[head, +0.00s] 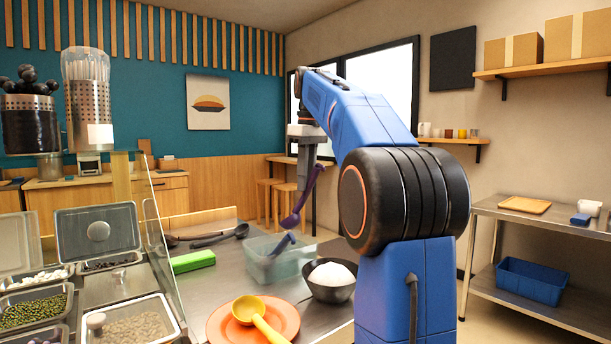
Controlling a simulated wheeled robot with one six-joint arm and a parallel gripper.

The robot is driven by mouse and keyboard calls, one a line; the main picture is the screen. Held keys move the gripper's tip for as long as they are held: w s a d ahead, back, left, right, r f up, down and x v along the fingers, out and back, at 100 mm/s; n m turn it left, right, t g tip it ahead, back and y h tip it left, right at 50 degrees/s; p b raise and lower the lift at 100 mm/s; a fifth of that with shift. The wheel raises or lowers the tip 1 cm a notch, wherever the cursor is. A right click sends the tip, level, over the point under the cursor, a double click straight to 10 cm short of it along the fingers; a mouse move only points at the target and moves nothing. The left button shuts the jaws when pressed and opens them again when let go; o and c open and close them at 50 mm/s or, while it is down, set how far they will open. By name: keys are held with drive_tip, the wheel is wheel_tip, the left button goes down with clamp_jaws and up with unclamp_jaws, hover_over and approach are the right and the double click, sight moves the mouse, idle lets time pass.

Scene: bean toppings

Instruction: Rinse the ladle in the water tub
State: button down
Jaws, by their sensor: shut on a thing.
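My gripper (318,163) is shut on the handle of a purple ladle (308,194) and holds it up at a slant. The ladle's bowl hangs at the lower left end, appearing just above the back of the water tub (259,268). The tub is clear, pale blue-green plastic and stands on the steel counter. A blue utensil (282,244) leans inside the tub, its lower end hard to make out. The fingertips are small in this view and partly hidden by the handle.
A dark bowl (331,291) with a white mound stands right of the tub. An orange plate (222,325) with a yellow ladle (257,315) lies in front. A green block (193,261) and dark utensils (219,237) lie left. Topping pans stand behind a glass guard (160,240).

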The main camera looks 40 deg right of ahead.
wheel_tip(320, 180, down, 11)
drive_tip(key=s+t, duration=0.1)
drive_tip(key=shift+s+d+y, duration=0.2)
drive_tip(key=shift+y, duration=0.1)
idle(0.5)
drive_tip(key=shift+d, duration=0.15)
idle(0.5)
